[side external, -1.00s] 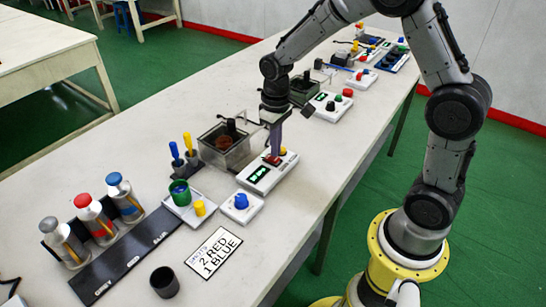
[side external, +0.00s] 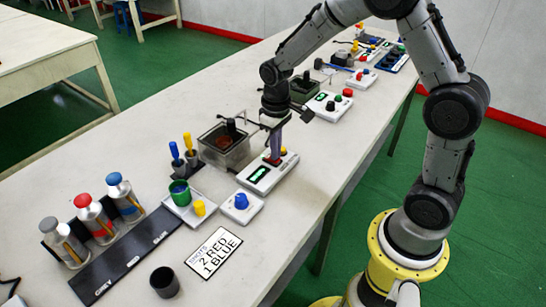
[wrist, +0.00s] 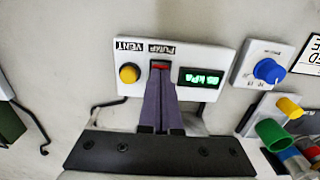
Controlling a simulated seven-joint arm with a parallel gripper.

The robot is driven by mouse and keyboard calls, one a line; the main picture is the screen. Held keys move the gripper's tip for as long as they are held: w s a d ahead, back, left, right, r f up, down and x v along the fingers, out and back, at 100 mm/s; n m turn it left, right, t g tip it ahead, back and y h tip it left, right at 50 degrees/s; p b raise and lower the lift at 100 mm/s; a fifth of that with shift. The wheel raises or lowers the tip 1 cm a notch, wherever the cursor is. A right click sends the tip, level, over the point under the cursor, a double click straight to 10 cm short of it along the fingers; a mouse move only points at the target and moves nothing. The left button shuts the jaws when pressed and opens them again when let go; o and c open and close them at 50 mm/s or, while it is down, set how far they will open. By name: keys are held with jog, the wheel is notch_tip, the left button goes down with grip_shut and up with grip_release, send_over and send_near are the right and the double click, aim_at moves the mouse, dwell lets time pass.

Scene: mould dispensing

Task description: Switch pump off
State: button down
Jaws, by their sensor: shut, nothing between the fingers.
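The white pump box (side external: 252,184) stands on the bench and shows upside down in the wrist view (wrist: 205,52). It carries a red PUMP switch (wrist: 160,65), a yellow VENT button (wrist: 129,73) and a lit green display (wrist: 201,78) with a kPa reading. My gripper (side external: 275,155) points down at the box with its fingers shut and empty. In the wrist view the fingertips (wrist: 160,74) are at the PUMP switch and cover part of it. I cannot tell the switch's position or whether the tips press on it.
A clear chamber (side external: 222,148) with a dark handle stands behind the box. A blue-knob unit (side external: 241,207) and a tray with a green cup (side external: 181,194) stand nearby.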

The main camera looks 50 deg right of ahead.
jog(key=shift+f, duration=0.3)
jog(key=shift+r, duration=3.55)
notch_tip(320, 180, up, 7)
jog(key=t, duration=0.2)
send_over(278, 167)
jog(key=s+a+r+t, duration=0.1)
jog(key=s+r+t, duration=0.1)
jog(key=s+r, duration=0.3)
jog(key=s+a+f+t, duration=0.1)
jog(key=s, duration=1.3)
jog(key=shift+s+a+f+t, duration=0.2)
jog(key=shift+s+a+t, duration=0.1)
jog(key=shift+s, duration=0.1)
